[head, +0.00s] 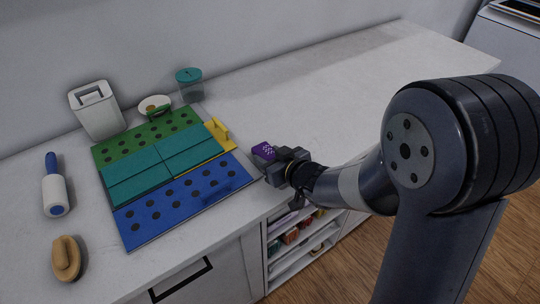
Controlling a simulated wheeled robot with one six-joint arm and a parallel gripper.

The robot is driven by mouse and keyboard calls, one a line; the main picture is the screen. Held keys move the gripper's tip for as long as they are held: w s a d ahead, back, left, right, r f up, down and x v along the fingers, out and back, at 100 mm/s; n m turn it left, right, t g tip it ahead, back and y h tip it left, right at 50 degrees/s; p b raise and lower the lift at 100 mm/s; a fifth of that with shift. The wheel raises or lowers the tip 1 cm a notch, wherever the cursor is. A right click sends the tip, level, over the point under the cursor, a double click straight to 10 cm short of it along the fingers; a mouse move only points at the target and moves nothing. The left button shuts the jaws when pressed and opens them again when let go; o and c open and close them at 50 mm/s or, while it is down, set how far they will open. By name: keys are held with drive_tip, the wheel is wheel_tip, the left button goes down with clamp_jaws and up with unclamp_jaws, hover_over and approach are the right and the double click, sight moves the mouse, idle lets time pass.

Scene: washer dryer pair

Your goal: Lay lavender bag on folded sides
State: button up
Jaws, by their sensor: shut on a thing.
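A small purple lavender bag (264,151) with a pale pattern is held at the tip of my gripper (271,160). My gripper is shut on it, over the counter to the right of the folding board; its fingertips are partly hidden. The folded sides look like the teal panels (158,165), lying flat across the middle of the board. The board has a green dotted strip (130,142) at the back, a blue dotted strip (180,202) at the front, and a yellow part with a raised tab (217,132) at its right. The bag is apart from the teal panels.
A white canister (96,109), a small dish (154,106) and a teal-lidded jar (189,84) stand behind the board. A lint roller (54,187) and a wooden brush (66,258) lie at left. The counter (315,85) is clear at back right.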

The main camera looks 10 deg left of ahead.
drive_tip(key=shift+f, duration=0.25)
drive_tip(key=o, duration=1)
drive_tip(key=shift+c, duration=0.2)
drive_tip(key=shift+r, duration=0.1)
